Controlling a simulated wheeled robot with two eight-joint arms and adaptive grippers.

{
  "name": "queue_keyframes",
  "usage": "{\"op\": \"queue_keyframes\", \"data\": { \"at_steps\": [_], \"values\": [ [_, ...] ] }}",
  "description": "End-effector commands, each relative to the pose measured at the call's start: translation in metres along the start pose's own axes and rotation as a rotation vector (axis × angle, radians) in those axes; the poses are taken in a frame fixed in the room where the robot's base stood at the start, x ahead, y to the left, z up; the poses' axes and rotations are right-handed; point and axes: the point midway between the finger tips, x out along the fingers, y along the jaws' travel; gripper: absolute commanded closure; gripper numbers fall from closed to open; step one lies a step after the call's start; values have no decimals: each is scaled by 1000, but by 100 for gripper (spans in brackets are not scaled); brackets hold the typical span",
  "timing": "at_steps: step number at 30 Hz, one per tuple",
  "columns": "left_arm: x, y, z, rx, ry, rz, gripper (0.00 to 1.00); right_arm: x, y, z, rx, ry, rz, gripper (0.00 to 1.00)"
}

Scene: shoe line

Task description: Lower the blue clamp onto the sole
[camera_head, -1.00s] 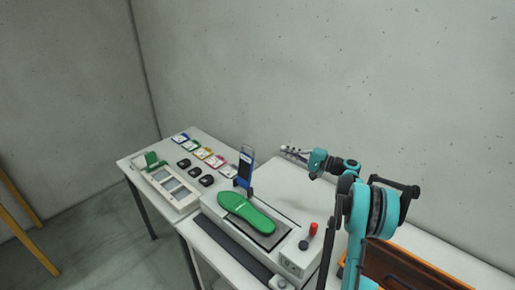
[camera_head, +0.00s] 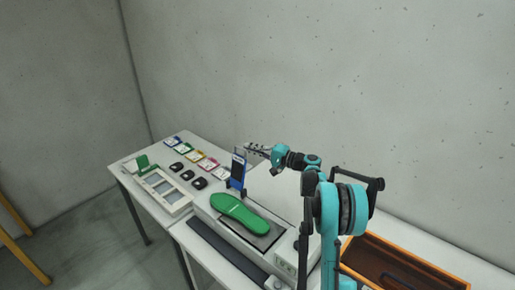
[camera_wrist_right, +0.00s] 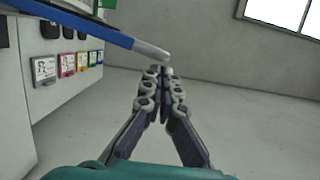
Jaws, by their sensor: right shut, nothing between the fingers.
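The blue clamp (camera_head: 238,170) stands raised, nearly upright, at the back edge of the press plate. The green sole (camera_head: 244,212) lies flat on the dark plate in front of it. My right gripper (camera_head: 249,149) is shut and empty, just behind and above the clamp's top. In the right wrist view, the clamp (camera_wrist_right: 88,27) shows as a blue bar with a pale end, close by my shut fingertips (camera_wrist_right: 163,70). I cannot tell whether they touch. My left gripper is out of view.
The press (camera_head: 286,258) sits on the white table. To its left are a white tray (camera_head: 153,191), several dark pieces and several coloured cards (camera_head: 190,153). An orange-rimmed crate (camera_head: 437,267) stands at the right. The concrete wall is behind.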

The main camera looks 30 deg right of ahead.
Motion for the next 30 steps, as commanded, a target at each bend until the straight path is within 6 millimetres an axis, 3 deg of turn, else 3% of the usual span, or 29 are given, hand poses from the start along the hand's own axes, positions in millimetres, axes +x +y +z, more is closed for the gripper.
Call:
{"op": "queue_keyframes", "data": {
  "at_steps": [19, 30],
  "values": [
    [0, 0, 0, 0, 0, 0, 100, 2, -2, 11, -34, -1, 9, 100],
    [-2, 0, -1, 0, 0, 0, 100, 14, -10, 57, -271, -3, 67, 100]
  ]
}}
